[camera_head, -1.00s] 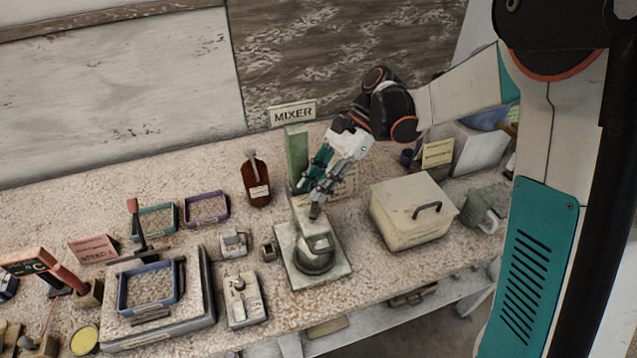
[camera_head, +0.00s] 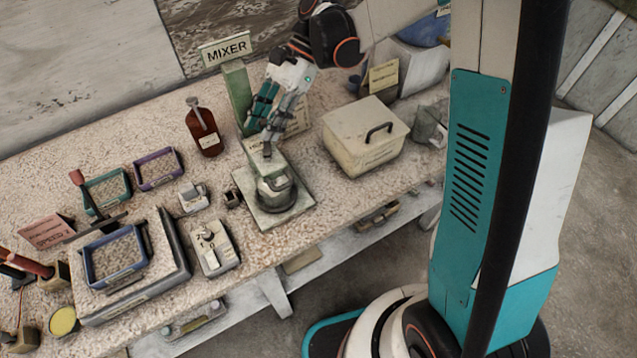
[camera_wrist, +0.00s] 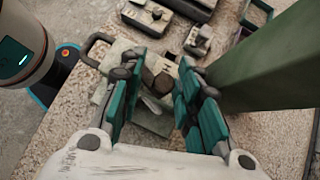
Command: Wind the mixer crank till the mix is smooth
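The mixer stands on the bench, with a pale square base (camera_head: 300,203), a round dark-rimmed bowl (camera_head: 277,198) and a tall green post (camera_head: 237,92) behind. The post also shows at the right of the wrist view (camera_wrist: 262,65). My gripper (camera_head: 264,146) points down over the mixer, its fingertips at the upright grey crank handle (camera_head: 267,152). In the wrist view the fingers (camera_wrist: 160,70) stand on either side of a brown, blocky piece. I cannot tell whether they press on it. The mix inside the bowl is hidden.
A lidded cream box (camera_head: 362,150) stands right of the mixer, a red-brown bottle (camera_head: 203,130) to the left. A grey switch box (camera_head: 215,250) and a small white device (camera_head: 193,197) are nearby. A MIXER sign (camera_head: 226,48) stands behind.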

